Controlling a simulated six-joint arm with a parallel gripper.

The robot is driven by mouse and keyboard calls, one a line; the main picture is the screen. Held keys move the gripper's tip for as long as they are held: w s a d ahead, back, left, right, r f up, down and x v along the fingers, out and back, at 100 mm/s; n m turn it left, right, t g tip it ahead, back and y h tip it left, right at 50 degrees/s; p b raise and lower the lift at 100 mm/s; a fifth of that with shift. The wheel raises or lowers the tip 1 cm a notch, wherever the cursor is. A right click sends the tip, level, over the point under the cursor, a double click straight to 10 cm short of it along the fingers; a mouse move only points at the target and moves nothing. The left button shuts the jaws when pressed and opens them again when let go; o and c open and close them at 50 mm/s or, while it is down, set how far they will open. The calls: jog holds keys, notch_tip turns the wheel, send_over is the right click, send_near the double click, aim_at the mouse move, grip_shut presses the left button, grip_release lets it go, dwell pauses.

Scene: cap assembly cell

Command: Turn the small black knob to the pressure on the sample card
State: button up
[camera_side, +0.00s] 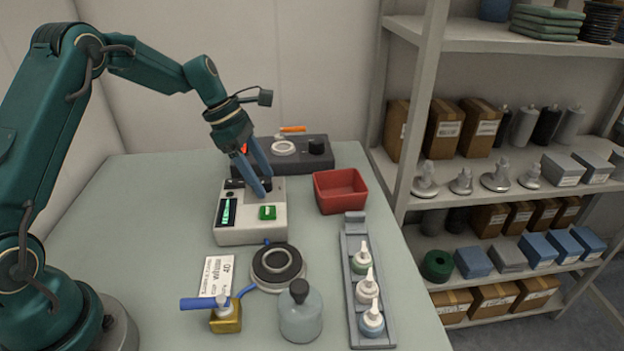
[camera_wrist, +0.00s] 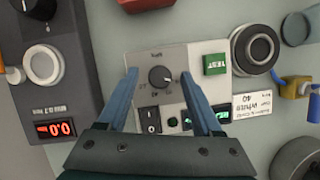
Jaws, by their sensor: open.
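The small black knob (camera_wrist: 161,77) is on the top face of a pale tester box (camera_wrist: 175,55), ringed by small dial marks. In the wrist view it lies between the two blue fingers of my gripper (camera_wrist: 160,73), which are open with a gap on each side. The side view shows my gripper (camera_side: 264,190) low over the tester box (camera_side: 240,232), its fingers largely hiding the knob. The pointer's exact setting is too small to read. The sample card (camera_side: 215,277) lies flat in front of the box and shows 40; it also appears in the wrist view (camera_wrist: 258,105).
The tester has a green TEST button (camera_wrist: 214,64) and a lit green display (camera_side: 229,212). A dark unit (camera_side: 300,160) with a larger black knob (camera_side: 316,146) stands behind. A red bin (camera_side: 340,190), bottle rack (camera_side: 350,250), round dark-ringed part (camera_side: 277,265) and grey bottle (camera_side: 300,315) stand nearby.

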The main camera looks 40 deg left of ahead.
jog(key=shift+c, duration=0.4)
grip_shut()
jog(key=shift+m, duration=0.3)
jog(key=m, duration=0.1)
jog(key=m+g, duration=0.1)
jog(key=m, duration=0.1)
jog(key=shift+w+m+g+h, duration=0.15)
jog(key=shift+m+g+h, duration=0.15)
jog(key=shift+w+m+g, duration=0.1)
jog(key=shift+m+g, duration=0.5)
jog(key=shift+m, duration=1.3)
